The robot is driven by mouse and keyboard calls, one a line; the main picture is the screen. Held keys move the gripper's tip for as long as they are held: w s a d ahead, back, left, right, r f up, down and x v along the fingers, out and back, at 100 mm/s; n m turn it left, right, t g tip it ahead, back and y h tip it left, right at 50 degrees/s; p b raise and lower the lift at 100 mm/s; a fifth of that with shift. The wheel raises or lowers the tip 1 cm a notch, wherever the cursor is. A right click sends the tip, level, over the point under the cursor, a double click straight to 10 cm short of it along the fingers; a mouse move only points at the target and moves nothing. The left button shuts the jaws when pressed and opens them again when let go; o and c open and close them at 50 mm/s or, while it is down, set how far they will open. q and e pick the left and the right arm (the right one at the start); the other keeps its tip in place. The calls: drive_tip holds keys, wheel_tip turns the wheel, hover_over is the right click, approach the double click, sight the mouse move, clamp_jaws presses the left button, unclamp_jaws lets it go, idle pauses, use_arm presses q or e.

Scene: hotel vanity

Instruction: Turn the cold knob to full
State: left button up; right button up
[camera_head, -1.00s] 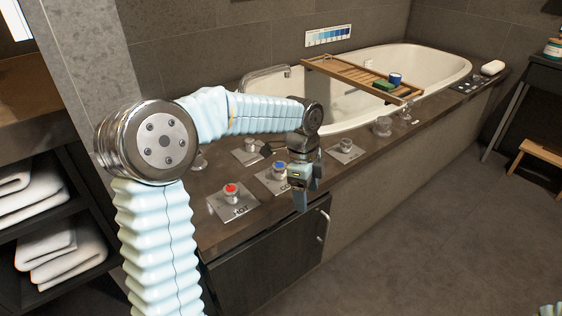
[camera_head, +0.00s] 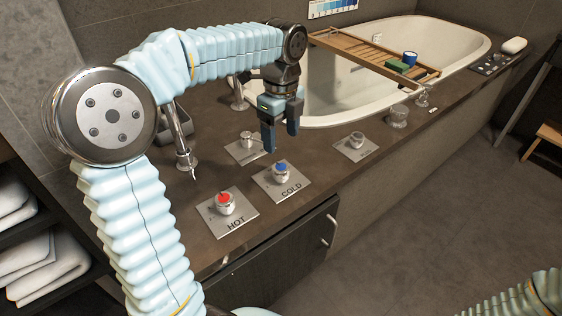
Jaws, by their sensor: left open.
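The cold knob (camera_head: 281,172) is a silver knob with a blue top on a square plate marked COLD (camera_head: 292,189), on the dark tub ledge. The hot knob (camera_head: 225,203) with a red top stands to its left and nearer, on a plate marked HOT. My left gripper (camera_head: 281,140) points down above and behind the cold knob, with its two fingers apart and nothing between them. It appears clear of the knob. At the bottom right corner a pale ribbed part of my other arm shows; its gripper is out of view.
Two more plates with silver fittings, one behind (camera_head: 247,143) and one to the right (camera_head: 356,142), flank the cold knob. The white bathtub (camera_head: 345,112) carries a wooden tray (camera_head: 352,52). A metal spout stands left of the gripper.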

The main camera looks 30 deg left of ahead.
sight(281, 167)
use_arm(q)
wheel_tip(281, 167, down, 10)
drive_tip(key=shift+r+b, duration=0.25)
drive_tip(key=shift+b, duration=0.35)
drive_tip(key=c, duration=1.1)
drive_tip(key=shift+o, duration=0.2)
